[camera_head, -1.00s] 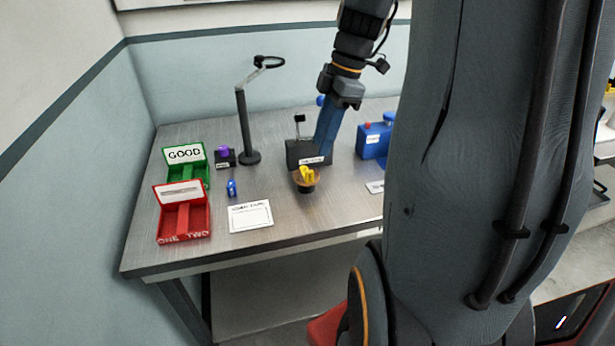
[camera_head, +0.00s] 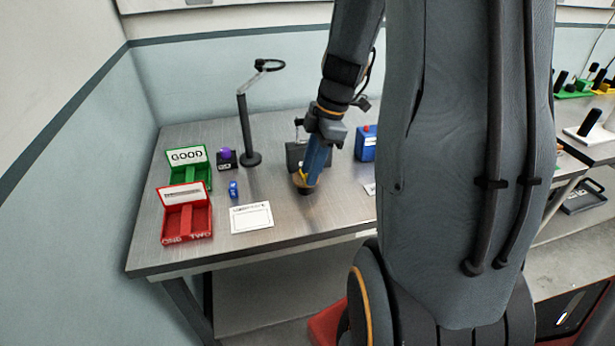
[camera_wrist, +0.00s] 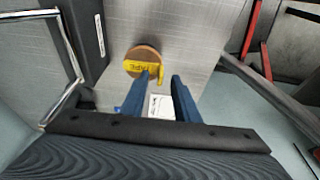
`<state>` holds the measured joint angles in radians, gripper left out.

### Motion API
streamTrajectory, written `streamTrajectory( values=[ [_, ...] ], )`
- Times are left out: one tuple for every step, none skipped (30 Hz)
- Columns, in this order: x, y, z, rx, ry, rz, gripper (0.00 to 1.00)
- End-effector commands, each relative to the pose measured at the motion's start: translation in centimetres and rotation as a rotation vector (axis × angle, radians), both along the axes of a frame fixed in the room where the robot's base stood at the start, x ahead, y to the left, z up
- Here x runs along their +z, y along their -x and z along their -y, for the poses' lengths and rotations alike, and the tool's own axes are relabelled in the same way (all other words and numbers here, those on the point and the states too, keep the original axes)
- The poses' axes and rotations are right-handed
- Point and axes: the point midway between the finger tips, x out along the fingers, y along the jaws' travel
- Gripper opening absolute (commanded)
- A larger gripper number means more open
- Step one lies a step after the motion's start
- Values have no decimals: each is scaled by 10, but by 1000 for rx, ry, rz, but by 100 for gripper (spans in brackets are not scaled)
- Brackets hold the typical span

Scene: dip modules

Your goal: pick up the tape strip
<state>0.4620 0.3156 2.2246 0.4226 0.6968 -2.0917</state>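The tape strip is yellow with dark lettering.
A dark box (camera_head: 295,155) stands just behind the stand, and a blue box (camera_head: 366,146) is to the right. A lamp (camera_head: 245,130), a green GOOD bin (camera_head: 188,178), a red bin (camera_head: 187,222) and a white card (camera_head: 251,217) are to the left. The table front is clear.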

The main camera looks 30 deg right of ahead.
Motion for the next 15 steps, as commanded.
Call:
streamTrajectory(
  values=[
    [0, 0, 0, 0, 0, 0, 28],
    [0, 0, 0, 0, 0, 0, 23],
    [0, 0, 0, 0, 0, 0, 16],
    [0, 0, 0, 0, 0, 0, 11],
    [0, 0, 0, 0, 0, 0, 6],
    [0, 0, 0, 0, 0, 0, 0],
    [0, 0, 0, 0, 0, 0, 0],
    [0, 0, 0, 0, 0, 0, 0],
    [0, 0, 0, 0, 0, 0, 0],
    [0, 0, 0, 0, 0, 0, 0],
    [0, 0, 0, 0, 0, 0, 0],
    [0, 0, 0, 0, 0, 0, 0],
    [0, 0, 0, 0, 0, 0, 0],
    [0, 0, 0, 0, 0, 0, 0],
    [1, 0, 0, 0, 0, 0, 0]
  ],
)
